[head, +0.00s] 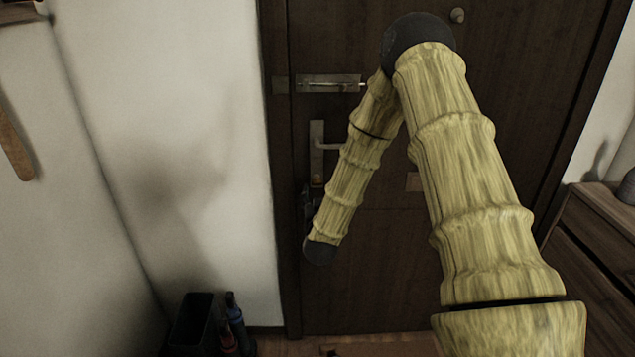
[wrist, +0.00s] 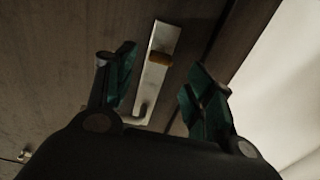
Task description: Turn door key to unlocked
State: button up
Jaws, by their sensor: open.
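The dark brown door (head: 350,280) stands closed against its frame in the head view. A metal lock plate (head: 316,133) with a lever handle (head: 330,147) is near its left edge. A small brass-coloured key (head: 317,181) sits at the lower end of the plate. In the wrist view the plate (wrist: 152,80) appears tilted, with the brass key (wrist: 161,58) near its upper end. My gripper (wrist: 161,66) is open, its two dark green fingers on either side of the key and plate, apparently without touching the key. The head view mostly hides the gripper behind my arm.
A sliding bolt (head: 328,84) is mounted above the handle. A black bin (head: 193,322) and bottles (head: 235,312) stand on the floor at lower left. A wooden cabinet (head: 603,225) stands at the right. A white wall (head: 170,130) borders the door's left side.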

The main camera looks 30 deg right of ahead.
aim_at(317, 181)
jog(key=p+x, duration=0.1)
jog(key=x, duration=0.6)
jog(key=shift+w+d, duration=0.1)
jog(key=shift+w, duration=0.15)
jog(key=c, duration=1)
